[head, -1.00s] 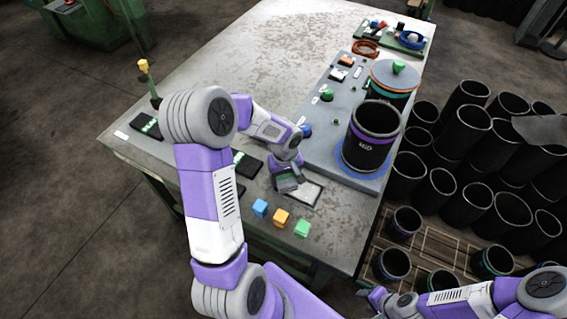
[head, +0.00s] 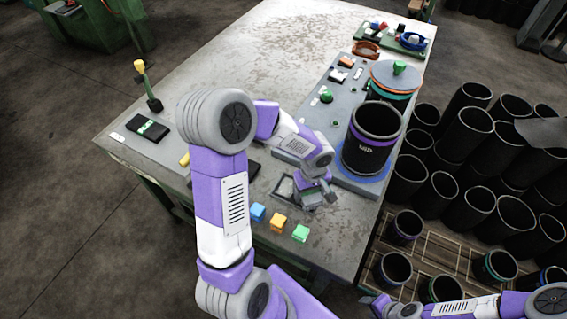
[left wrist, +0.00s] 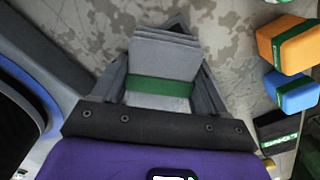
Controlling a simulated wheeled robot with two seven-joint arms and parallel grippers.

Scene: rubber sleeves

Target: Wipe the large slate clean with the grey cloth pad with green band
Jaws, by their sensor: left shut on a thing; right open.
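My left gripper (head: 314,198) is shut on the grey cloth pad (left wrist: 160,62), whose green band (left wrist: 160,88) shows between the fingers in the left wrist view. My right gripper (head: 378,304) is open, low at the bottom edge, away from the table.
A large black sleeve (head: 370,145) on a blue ring stands close behind right. A grey board (head: 335,115) carries small parts. Many sleeves stand right of the table.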

